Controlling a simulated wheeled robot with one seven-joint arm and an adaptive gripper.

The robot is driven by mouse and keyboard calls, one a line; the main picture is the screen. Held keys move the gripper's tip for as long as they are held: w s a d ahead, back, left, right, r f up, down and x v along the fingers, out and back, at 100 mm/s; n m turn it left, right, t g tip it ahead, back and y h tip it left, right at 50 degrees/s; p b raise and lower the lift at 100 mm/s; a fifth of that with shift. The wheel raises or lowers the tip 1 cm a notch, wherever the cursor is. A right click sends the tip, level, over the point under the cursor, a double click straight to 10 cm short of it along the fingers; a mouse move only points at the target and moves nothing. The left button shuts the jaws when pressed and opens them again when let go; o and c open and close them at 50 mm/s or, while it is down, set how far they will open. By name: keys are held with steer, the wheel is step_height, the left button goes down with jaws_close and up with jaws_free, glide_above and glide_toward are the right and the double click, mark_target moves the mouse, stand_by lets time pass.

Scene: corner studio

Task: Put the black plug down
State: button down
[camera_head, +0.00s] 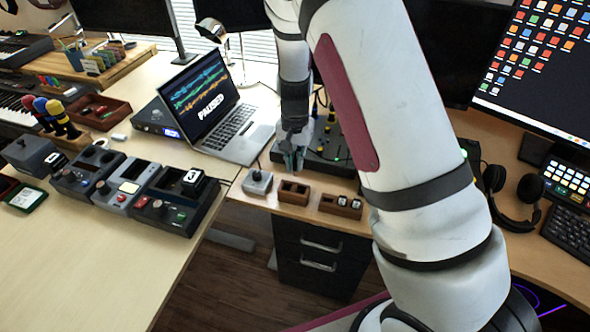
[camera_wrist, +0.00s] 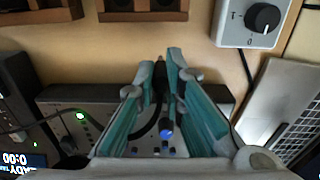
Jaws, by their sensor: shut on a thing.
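My gripper (camera_head: 293,163) hangs above the desk edge in the head view, in front of the black mixer (camera_head: 333,152) and behind a small wooden tray. In the wrist view its teal-padded fingers (camera_wrist: 162,66) are closed on a slim black plug (camera_wrist: 160,78). A dark cable curves away from the plug over the mixer (camera_wrist: 75,108). In the head view the plug is too small and hidden to make out. I cannot tell whether it touches the desk.
Near the desk edge stand a grey knob box (camera_head: 257,182), an empty-looking two-compartment wooden tray (camera_head: 293,192) and another tray (camera_head: 341,205) holding small white pieces. The laptop (camera_head: 216,112) is to the left. Bare wood (camera_wrist: 110,60) lies between trays and mixer.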

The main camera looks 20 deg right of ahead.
mark_target(295, 169)
steer(key=shift+f, duration=1.7)
steer(key=shift+f, duration=0.15)
steer(key=shift+f+b, duration=0.35)
steer(key=shift+b, duration=0.05)
steer(key=shift+f, duration=0.15)
steer(key=c, duration=1.7)
jaws_free()
